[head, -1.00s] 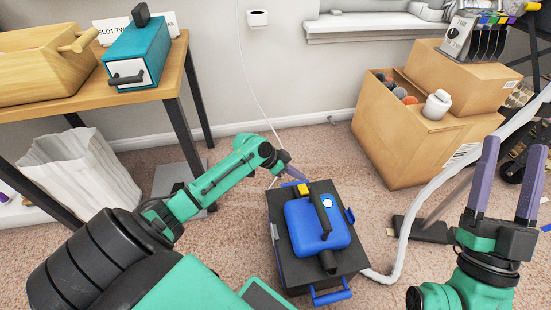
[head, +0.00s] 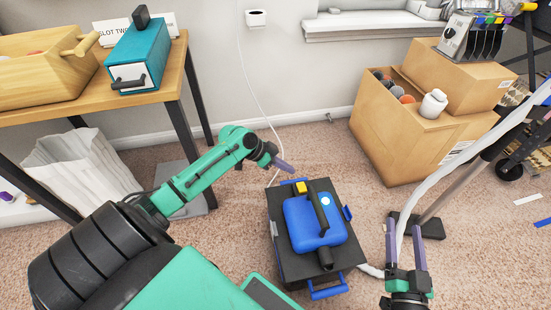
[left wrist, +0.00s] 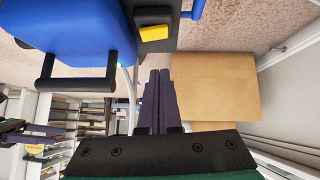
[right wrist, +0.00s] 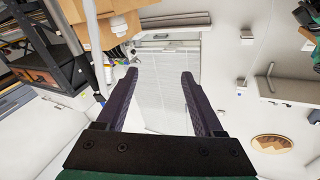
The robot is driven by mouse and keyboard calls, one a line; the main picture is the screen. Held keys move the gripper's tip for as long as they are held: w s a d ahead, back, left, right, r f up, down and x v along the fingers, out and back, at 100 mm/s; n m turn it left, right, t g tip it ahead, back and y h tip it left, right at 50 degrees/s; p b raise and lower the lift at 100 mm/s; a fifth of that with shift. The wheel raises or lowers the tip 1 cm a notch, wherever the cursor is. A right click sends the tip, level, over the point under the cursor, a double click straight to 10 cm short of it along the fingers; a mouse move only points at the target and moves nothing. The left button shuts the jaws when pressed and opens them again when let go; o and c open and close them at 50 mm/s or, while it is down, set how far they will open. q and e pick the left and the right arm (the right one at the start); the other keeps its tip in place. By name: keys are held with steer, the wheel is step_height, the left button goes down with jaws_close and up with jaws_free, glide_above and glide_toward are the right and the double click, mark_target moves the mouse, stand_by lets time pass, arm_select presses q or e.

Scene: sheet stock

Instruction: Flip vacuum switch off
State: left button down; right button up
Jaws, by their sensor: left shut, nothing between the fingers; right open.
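The vacuum (head: 298,228) has a blue body with a black handle on a dark box and stands on the carpet. Its yellow switch (head: 301,187) is at the back of the blue top. It also shows in the left wrist view (left wrist: 154,33). My left gripper (head: 289,168) is shut and empty, just behind and left of the switch, apart from it in the head view. Its closed fingers (left wrist: 160,76) point toward the vacuum's side in the left wrist view. My right gripper (head: 404,224) is open and empty, right of the vacuum, fingers pointing up.
A white hose (head: 447,163) and a grey wand with a dark floor head (head: 432,228) stand beside my right gripper. An open cardboard box (head: 388,143) is behind. A wooden table (head: 165,85) is at left. Carpet is clear between table and vacuum.

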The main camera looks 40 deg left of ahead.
arm_select(q)
steer(key=p+v, duration=0.2)
steer(key=v, duration=0.3)
steer(key=shift+a+r, duration=0.1)
steer(key=shift+a, duration=0.1)
arm_select(e)
steer(key=s+f+g+h, duration=0.1)
steer(key=s+f+g, duration=0.4)
steer(key=s+f, duration=0.5)
step_height(320, 180, down, 2)
steer(key=shift+a+f, duration=0.25)
steer(key=shift+a, duration=0.15)
steer(key=shift+w, duration=0.1)
